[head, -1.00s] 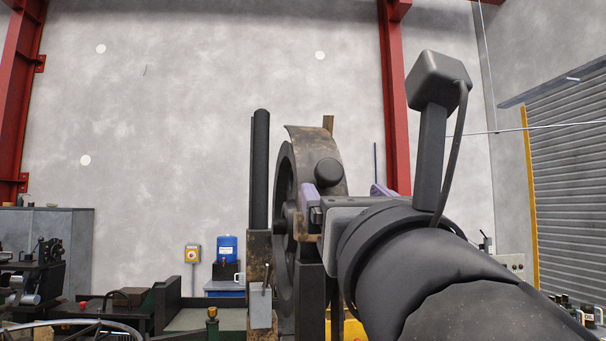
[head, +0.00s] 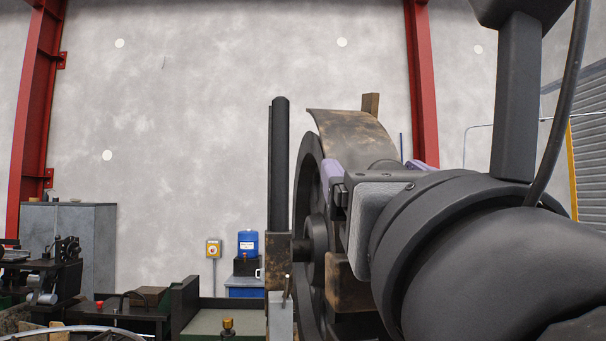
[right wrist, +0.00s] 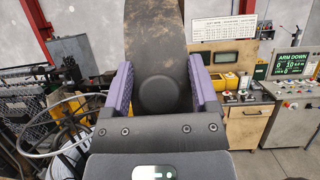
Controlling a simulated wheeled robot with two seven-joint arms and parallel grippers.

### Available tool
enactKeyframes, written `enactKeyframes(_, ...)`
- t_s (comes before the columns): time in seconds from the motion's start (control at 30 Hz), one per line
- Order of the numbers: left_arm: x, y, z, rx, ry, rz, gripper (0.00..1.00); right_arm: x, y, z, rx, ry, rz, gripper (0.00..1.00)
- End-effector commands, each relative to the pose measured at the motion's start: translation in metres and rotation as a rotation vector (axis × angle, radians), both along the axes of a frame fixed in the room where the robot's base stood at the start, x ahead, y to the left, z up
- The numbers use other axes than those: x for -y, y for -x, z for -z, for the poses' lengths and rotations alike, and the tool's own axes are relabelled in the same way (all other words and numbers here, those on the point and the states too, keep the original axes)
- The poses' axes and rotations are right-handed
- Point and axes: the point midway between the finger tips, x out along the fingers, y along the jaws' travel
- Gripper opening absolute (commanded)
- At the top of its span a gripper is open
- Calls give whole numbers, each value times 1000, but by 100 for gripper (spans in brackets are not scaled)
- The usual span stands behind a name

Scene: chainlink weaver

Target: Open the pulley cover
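The pulley cover (head: 350,131) is a curved, rust-stained brown plate over the dark pulley wheel (head: 308,190). It also shows in the right wrist view (right wrist: 155,40), with a round black knob (right wrist: 156,92) on its face. My right gripper (right wrist: 160,74) is open, with its purple fingers on either side of the knob. Gaps show between fingers and knob; I cannot tell if anything touches. In the head view my right gripper (head: 376,168) is in front of the cover and hides most of the knob. My left gripper is not in view.
A black upright post (head: 280,165) stands just left of the wheel. In the right wrist view, a control console (right wrist: 297,72) stands at the right and a wire mesh machine at the left.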

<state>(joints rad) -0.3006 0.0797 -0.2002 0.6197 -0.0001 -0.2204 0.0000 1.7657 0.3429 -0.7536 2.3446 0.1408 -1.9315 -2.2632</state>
Motion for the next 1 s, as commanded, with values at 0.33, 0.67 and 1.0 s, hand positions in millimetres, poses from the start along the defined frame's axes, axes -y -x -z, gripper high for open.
enactKeyframes(0.33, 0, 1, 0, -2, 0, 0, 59, 0, 0, 0, -1, 0, 1, 0)
enactKeyframes(0.67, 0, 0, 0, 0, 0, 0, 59, 0, -1, 0, -2, 0, 1, 0)
enactKeyframes(1.0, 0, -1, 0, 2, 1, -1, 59, 0, -1, 0, -2, 0, 1, 0)
